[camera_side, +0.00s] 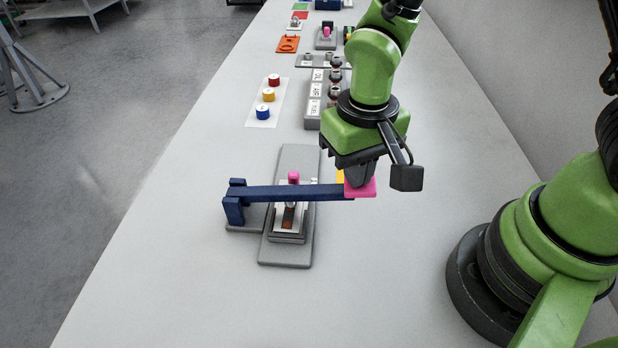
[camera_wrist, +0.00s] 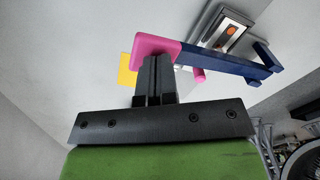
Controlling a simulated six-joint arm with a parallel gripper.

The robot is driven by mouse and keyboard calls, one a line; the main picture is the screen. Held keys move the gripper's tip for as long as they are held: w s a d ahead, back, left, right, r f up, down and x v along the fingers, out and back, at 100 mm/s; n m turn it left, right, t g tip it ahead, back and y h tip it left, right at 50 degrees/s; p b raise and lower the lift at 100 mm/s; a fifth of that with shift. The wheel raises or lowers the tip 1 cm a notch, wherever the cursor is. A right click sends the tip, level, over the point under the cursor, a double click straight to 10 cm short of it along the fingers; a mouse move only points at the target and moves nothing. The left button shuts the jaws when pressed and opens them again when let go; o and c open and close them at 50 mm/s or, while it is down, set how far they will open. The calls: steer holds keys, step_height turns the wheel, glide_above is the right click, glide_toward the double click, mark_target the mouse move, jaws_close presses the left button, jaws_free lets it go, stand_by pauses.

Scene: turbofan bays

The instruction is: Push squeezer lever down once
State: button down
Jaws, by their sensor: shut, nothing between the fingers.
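The squeezer has a long dark blue lever (camera_side: 290,193) with a flat pink pad (camera_side: 362,187) at its right end. The lever runs from a blue pivot post (camera_side: 233,207) on the left, across a grey base (camera_side: 287,257), and looks about level. My gripper (camera_side: 359,186) is shut and empty, with its fingertips at the top of the pink pad; they seem to touch it. In the wrist view the shut fingers (camera_wrist: 155,62) overlap the pink pad (camera_wrist: 152,45), and the blue lever (camera_wrist: 225,62) extends right from it.
A yellow piece (camera_side: 340,177) shows behind the pad, also in the wrist view (camera_wrist: 126,70). Red, yellow and blue buttons sit on a white plate (camera_side: 254,112) farther back. A grey block (camera_side: 313,110) with labels stands behind my gripper. The table front is clear.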

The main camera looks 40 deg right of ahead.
steer(key=shift+f, duration=1.3)
steer(key=shift+r, duration=4.3)
steer(key=shift+d+r, duration=0.1)
steer(key=shift+r, duration=0.2)
steer(key=s+d+r+t+y, duration=0.1)
steer(key=s+d+r+t, duration=0.2)
steer(key=r, duration=0.4)
steer(key=s+d+r+m+t+y, duration=0.1)
steer(key=s+d+r+t, duration=0.2)
steer(key=s+r, duration=0.3)
steer(key=shift+d+r+t, duration=0.25)
steer(key=shift+r+t, duration=0.25)
steer(key=shift+t, duration=0.1)
